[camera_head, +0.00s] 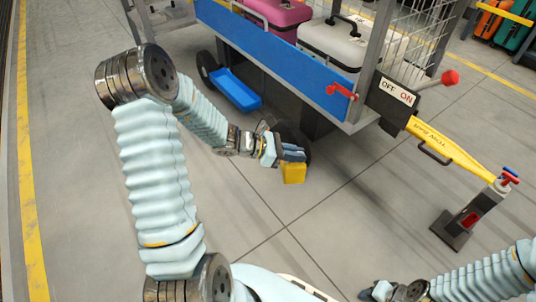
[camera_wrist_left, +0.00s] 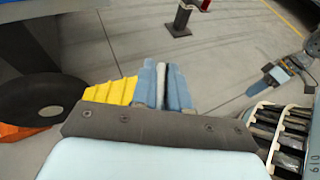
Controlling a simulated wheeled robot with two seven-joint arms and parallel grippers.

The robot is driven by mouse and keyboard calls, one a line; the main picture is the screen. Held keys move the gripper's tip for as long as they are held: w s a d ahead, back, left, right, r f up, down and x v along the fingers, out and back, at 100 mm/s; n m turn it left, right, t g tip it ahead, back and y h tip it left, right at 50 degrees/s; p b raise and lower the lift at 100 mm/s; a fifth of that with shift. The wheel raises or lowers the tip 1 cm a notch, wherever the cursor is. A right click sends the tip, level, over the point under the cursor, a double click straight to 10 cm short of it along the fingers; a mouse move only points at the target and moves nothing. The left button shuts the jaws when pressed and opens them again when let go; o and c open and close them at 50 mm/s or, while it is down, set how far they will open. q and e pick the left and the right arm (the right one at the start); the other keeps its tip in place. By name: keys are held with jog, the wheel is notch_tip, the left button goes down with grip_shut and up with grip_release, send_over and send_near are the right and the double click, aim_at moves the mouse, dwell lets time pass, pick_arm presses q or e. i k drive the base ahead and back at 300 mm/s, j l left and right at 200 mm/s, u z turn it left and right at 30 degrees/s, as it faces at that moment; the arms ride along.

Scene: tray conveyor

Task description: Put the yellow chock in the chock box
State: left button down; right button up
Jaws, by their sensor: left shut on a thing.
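The yellow chock (camera_head: 294,172) is at my left gripper (camera_head: 291,153), close to the cart's wheel and just below the fingers. The left gripper is shut on it. In the left wrist view the yellow chock (camera_wrist_left: 112,92) shows beside the blue-grey fingers (camera_wrist_left: 165,84), which hide part of it. I cannot tell whether the chock touches the floor. A blue open-topped box (camera_head: 238,91), which looks like the chock box, is low under the cart's side, left of the gripper. My right gripper (camera_head: 376,291) is at the bottom edge, partly cut off.
The baggage cart (camera_head: 290,45) carries a pink case (camera_head: 272,14) and a white case (camera_head: 338,42). A yellow tow bar (camera_head: 445,146) reaches right toward a post (camera_head: 470,215). A dark wheel (camera_wrist_left: 38,98) with an orange piece (camera_wrist_left: 15,132) shows in the wrist view. Floor in front is clear.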

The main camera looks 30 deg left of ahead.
aim_at(243, 100)
jog(key=i+j, duration=0.2)
jog(key=j, duration=0.15)
jog(key=i+j, duration=0.25)
jog(key=j, duration=0.15)
jog(key=i+j, duration=0.2)
jog(key=j, duration=0.15)
jog(key=i+j, duration=0.25)
jog(key=j, duration=0.15)
